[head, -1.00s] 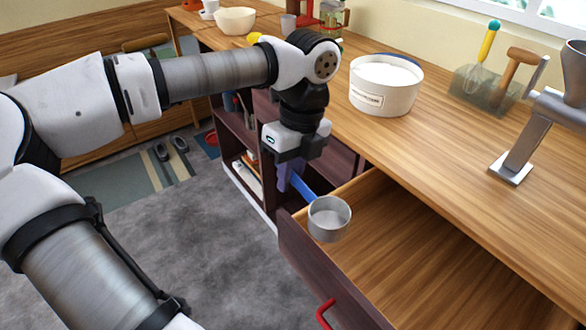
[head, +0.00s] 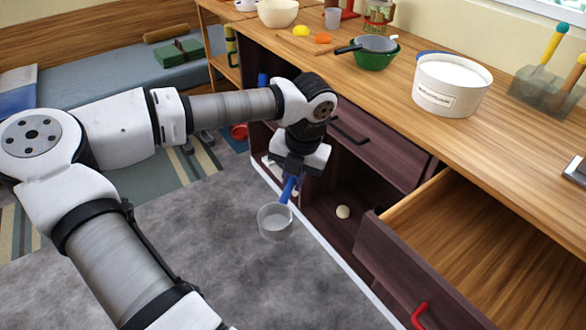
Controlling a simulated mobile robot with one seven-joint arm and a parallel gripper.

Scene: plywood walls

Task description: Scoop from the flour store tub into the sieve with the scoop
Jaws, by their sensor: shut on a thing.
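My gripper (head: 293,176) is shut on the blue handle of the scoop (head: 275,222), a round grey metal cup. The scoop hangs in front of the counter, above the grey floor. Its inside looks plain grey; I cannot tell whether it holds anything. The flour store tub (head: 447,101) is a white labelled round tub on the counter, open and filled with white flour, with a blue edge showing behind its rim. The sieve (head: 378,44), grey with a dark handle pointing left, rests on a green bowl (head: 374,61) left of the tub. My gripper is below and left of both.
An open drawer (head: 385,262) with a red handle juts out at right. An open cabinet compartment with a small pale round object (head: 343,212) lies beside it. A cream bowl (head: 278,13), a lemon, an orange item and a grey cup (head: 333,17) stand farther back. A utensil holder (head: 545,92) is at right.

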